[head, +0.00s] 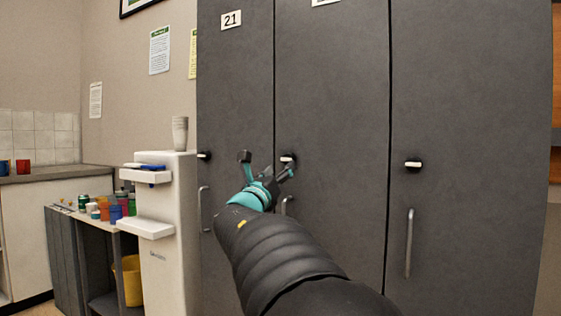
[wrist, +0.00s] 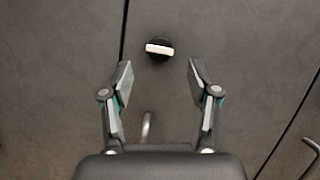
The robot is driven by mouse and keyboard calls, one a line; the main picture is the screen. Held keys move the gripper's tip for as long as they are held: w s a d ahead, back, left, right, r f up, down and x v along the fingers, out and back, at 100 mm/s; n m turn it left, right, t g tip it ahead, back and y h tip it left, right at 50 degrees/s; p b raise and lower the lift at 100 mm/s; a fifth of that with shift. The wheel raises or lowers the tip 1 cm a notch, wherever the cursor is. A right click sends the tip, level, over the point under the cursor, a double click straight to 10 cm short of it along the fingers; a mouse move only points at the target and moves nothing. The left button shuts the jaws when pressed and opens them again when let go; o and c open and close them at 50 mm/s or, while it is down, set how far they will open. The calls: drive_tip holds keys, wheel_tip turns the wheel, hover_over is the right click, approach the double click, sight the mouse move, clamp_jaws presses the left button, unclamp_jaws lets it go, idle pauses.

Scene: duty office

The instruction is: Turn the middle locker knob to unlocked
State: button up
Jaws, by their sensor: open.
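The middle locker door (head: 335,120) is dark grey and shut. Its round black knob with a white bar (head: 288,158) is partly hidden behind a finger of my gripper in the head view. In the wrist view the knob (wrist: 159,49) shows whole, its white bar lying nearly level. My gripper (head: 267,164) is open and empty in front of the lockers. In the wrist view its fingertips (wrist: 160,74) are spread wide, one on each side below the knob, and do not touch it.
The left locker knob (head: 204,155) and right locker knob (head: 413,164) sit on the neighbouring doors. The middle door's handle (wrist: 147,128) hangs below its knob. A white dispenser (head: 175,220) with a cup stack stands left of the lockers, beside a shelf of cups and cans.

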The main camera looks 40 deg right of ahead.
sight(287, 161)
drive_tip(key=shift+p+x, duration=0.3)
drive_tip(key=shift+x, duration=2.1)
drive_tip(key=c, duration=1.2)
